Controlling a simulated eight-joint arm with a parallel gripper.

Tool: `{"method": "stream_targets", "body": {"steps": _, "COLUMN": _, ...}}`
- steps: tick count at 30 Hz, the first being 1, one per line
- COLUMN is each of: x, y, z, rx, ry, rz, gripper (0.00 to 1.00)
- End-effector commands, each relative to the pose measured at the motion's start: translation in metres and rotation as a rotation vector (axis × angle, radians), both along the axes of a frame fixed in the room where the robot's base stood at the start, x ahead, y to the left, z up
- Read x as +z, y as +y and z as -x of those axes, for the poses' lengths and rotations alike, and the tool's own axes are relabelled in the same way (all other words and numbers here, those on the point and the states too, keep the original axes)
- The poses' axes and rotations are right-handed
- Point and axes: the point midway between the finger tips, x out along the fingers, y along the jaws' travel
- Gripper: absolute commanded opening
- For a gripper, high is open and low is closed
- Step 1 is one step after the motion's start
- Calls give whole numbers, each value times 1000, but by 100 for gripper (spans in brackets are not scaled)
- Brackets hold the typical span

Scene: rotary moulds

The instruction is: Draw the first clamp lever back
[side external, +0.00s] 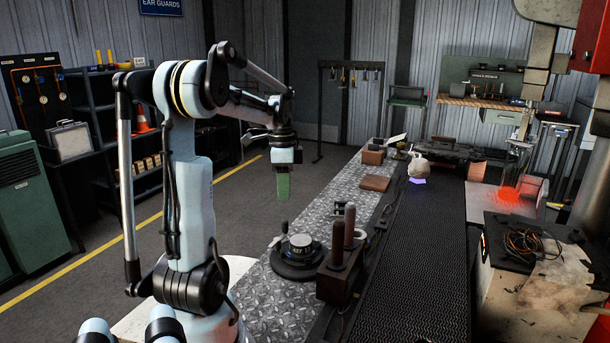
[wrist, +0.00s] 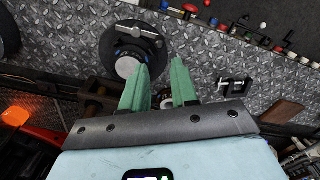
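A round black rotary mould (side external: 298,257) with a pale ring and a label sits on the diamond-plate bench. It also shows in the wrist view (wrist: 122,66). A dark bar-like fitting (wrist: 140,34) lies across its top; I cannot tell for sure whether it is the clamp lever. A small dark upright (side external: 285,228) stands at the mould's back edge. My gripper (side external: 284,196) has green fingers and hangs above the bench, clear of the mould. In the wrist view its fingers (wrist: 162,68) are apart with nothing between them, just right of the mould.
A brown block with two dark upright posts (side external: 343,250) stands right of the mould. A small black bracket (side external: 344,214) stands behind it. A dark belt (side external: 415,260) runs alongside on the right. A brown slab (side external: 376,183) lies farther back; bare plate lies between.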

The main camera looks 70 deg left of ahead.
Motion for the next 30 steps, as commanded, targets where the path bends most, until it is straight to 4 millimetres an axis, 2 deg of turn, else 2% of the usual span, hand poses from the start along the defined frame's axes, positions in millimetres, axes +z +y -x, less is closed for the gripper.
{"method": "stream_targets", "body": {"steps": 7, "x": 16, "y": 0, "z": 0, "rx": 0, "ry": 0, "rz": 0, "gripper": 28}}
{"method": "stream_targets", "body": {"steps": 26, "x": 16, "y": -1, "z": 0, "rx": -4, "ry": -1, "rz": 1, "gripper": 28}}
{"method": "stream_targets", "body": {"steps": 29, "x": 13, "y": -16, "z": -3, "rx": -64, "ry": -2, "rz": 15, "gripper": 28}}
{"method": "stream_targets", "body": {"steps": 30, "x": 10, "y": -28, "z": -4, "rx": -116, "ry": -3, "rz": 27, "gripper": 28}}
